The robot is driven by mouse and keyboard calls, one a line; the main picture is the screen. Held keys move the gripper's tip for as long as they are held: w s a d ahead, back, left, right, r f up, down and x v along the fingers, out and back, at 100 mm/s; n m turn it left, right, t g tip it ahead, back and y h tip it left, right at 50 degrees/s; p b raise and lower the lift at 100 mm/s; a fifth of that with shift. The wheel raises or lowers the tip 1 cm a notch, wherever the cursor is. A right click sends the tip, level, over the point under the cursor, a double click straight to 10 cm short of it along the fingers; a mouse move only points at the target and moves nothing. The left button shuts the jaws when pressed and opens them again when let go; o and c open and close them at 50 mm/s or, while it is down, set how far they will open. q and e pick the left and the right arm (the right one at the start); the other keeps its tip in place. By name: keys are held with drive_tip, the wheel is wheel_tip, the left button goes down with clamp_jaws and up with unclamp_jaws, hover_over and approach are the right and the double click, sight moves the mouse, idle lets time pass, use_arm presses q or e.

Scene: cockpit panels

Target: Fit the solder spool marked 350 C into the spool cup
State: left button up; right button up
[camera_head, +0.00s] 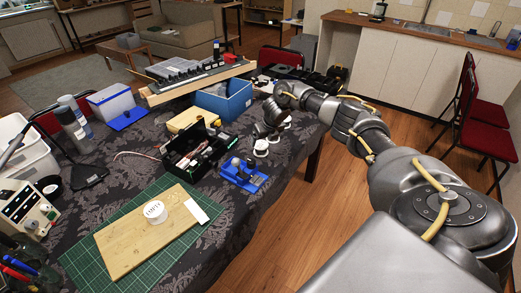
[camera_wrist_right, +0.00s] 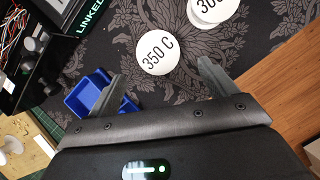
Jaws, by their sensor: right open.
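The white round spool marked 350 C (camera_wrist_right: 158,52) lies on the dark patterned cloth in the right wrist view, its label facing up. It appears to be the nearest white spool (camera_head: 261,148) in the head view. My right gripper (camera_wrist_right: 160,72) is open and empty above the cloth, its fingers on either side of the spool's near edge and apart from it. In the head view the right gripper (camera_head: 266,130) hangs over the spools and partly hides them. A white round piece (camera_head: 154,210), possibly the spool cup, stands on the wooden board; its marking is too small to read.
Another white spool (camera_wrist_right: 208,8), its marking cut off, lies just beyond. A blue stand (camera_head: 241,175) is close to the spools, with a black open toolbox (camera_head: 193,147) beside it. A white card (camera_head: 197,210) lies by the board (camera_head: 120,240) on a green mat.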

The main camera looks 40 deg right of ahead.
sight(261, 145)
drive_tip(key=shift+w+f, duration=0.2)
drive_tip(key=shift+f, duration=0.2)
drive_tip(key=shift+x, duration=2.1)
drive_tip(key=shift+w+r, duration=0.1)
drive_tip(key=shift+w, duration=0.05)
drive_tip(key=shift+c, duration=0.4)
drive_tip(key=c, duration=1.1)
